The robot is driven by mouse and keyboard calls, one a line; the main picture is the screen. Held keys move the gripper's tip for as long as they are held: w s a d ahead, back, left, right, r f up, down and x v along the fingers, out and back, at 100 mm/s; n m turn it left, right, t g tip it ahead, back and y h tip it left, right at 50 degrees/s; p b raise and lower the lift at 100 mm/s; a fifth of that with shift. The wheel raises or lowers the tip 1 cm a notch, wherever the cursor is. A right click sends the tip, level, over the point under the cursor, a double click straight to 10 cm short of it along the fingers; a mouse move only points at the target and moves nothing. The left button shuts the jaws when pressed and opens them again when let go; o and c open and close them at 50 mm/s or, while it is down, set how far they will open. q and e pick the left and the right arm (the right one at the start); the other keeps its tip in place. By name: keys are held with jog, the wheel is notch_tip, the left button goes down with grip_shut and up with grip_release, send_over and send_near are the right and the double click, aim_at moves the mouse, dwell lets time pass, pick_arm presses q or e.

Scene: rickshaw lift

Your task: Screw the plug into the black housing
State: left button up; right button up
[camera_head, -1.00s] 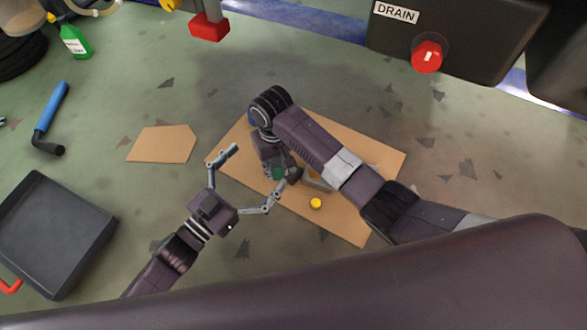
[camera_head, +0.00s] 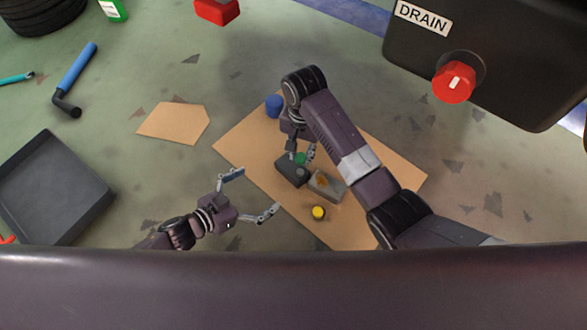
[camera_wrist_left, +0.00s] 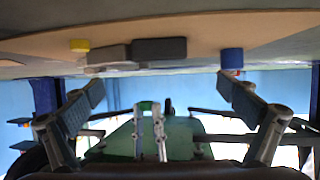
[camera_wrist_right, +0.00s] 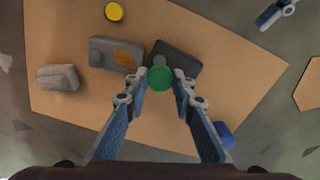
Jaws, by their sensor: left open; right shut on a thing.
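The black housing (camera_head: 291,172) lies on the cardboard sheet; it also shows in the right wrist view (camera_wrist_right: 184,58). The plug is green and round (camera_wrist_right: 160,78), with a grey stem beyond it over the black housing. My right gripper (camera_head: 303,155) is shut on the plug, which shows small and green in the head view (camera_head: 299,159). Whether the plug's stem is seated in the housing I cannot tell. My left gripper (camera_head: 253,194) is open and empty, over the cardboard's left edge, apart from the housing.
A grey housing with an orange patch (camera_head: 327,186) is beside the black one. A yellow cap (camera_head: 319,212) and a blue cap (camera_head: 273,105) lie on the cardboard (camera_head: 385,160). Another grey block (camera_wrist_right: 58,77) shows in the right wrist view. A dark tray (camera_head: 60,185) is at left.

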pick_arm(q)
jog(key=x, duration=1.2)
jog(key=shift+r, duration=0.1)
jog(key=c, duration=1.8)
jog(key=shift+o, duration=0.2)
pick_arm(e)
send_over(300, 172)
jog(key=shift+f, duration=2.5)
